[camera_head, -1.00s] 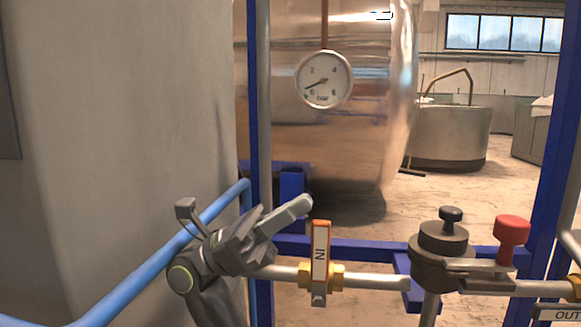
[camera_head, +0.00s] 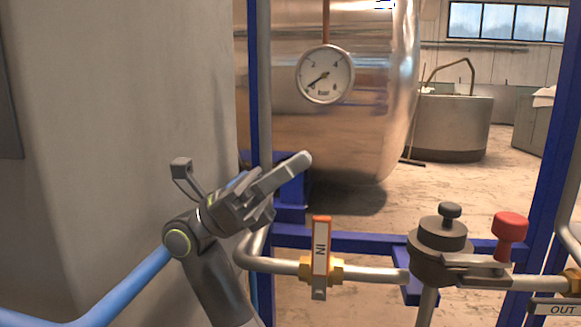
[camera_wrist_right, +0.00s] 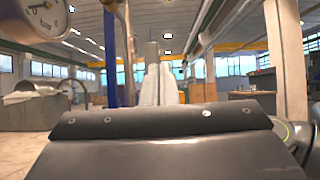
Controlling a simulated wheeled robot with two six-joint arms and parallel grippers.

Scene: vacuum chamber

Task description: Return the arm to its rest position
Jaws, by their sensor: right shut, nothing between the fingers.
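My right arm rises from the bottom of the head view. Its grey gripper (camera_head: 300,166) points up and to the right, in front of the blue frame and left of the pressure gauge. Its fingers are shut with nothing between them. It is apart from the IN valve handle (camera_head: 321,250), which stands upright on the pipe to its lower right. In the right wrist view the pale fingers (camera_wrist_right: 159,84) point away into the hall. My left gripper is in neither view.
A blue rail (camera_head: 125,283) runs beside my arm, near a large grey wall (camera_head: 120,130). A pressure gauge (camera_head: 325,74) hangs before the shiny tank (camera_head: 360,140). A red-knobbed valve (camera_head: 509,228) stands at right. Open floor (camera_head: 440,190) lies behind.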

